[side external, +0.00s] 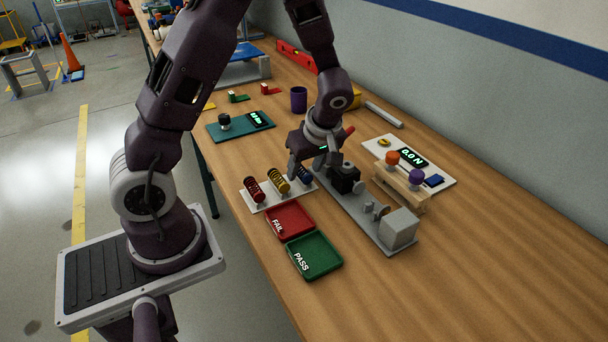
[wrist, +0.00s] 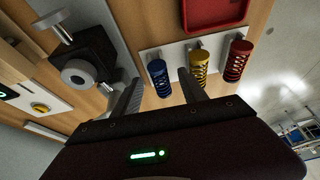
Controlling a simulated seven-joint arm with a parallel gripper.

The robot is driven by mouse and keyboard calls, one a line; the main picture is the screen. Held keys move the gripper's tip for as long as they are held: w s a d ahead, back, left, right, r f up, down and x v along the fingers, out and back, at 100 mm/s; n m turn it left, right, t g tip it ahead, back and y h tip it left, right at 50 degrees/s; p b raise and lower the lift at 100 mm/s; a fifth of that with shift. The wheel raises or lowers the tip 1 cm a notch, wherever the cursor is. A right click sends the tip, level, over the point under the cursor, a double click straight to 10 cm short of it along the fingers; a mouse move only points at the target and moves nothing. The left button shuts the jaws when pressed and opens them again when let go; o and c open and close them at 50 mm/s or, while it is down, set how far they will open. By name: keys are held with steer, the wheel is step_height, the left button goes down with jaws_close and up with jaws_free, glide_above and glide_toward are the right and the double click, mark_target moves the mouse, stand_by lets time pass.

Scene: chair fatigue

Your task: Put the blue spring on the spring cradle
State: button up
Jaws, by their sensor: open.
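The blue spring (side external: 305,175) stands at the right end of a white rack (side external: 252,207), beside the yellow and red springs. In the wrist view the blue spring (wrist: 158,76) shows between my two fingers. My gripper (side external: 312,168) is open and pointed down over that end of the rack; it also shows in the wrist view (wrist: 158,82). It is not closed on the spring, and the fingers partly hide it in the side view. A long grey rig (side external: 357,209) lies just right of the rack, with a black block, small round parts and a grey box; I cannot clearly tell the cradle on it.
The yellow spring (side external: 279,181) and red spring (side external: 254,190) stand close beside the blue one. Red FAIL (side external: 289,220) and green PASS (side external: 315,256) trays lie in front. A wooden stand (side external: 400,187) with orange and purple knobs is right of the rig. The near right table is clear.

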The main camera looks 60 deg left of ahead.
mark_target(306, 171)
steer(key=shift+a+f, duration=0.15)
steer(key=shift+f, duration=0.25)
jaws_close()
steer(key=shift+r, duration=0.15)
step_height(306, 171, up, 9)
steer(key=shift+w+f, duration=0.1)
steer(key=w+d+r+g, duration=0.1)
steer(key=w+d, duration=0.3)
steer(key=d, duration=0.4)
steer(key=w+d+r+g, duration=0.15)
steer(key=w+d, duration=0.25)
steer(key=d, duration=0.4)
steer(key=shift+m, duration=0.3)
steer(key=f, duration=1)
steer(key=shift+s+d, duration=0.15)
steer(key=shift+d, duration=0.05)
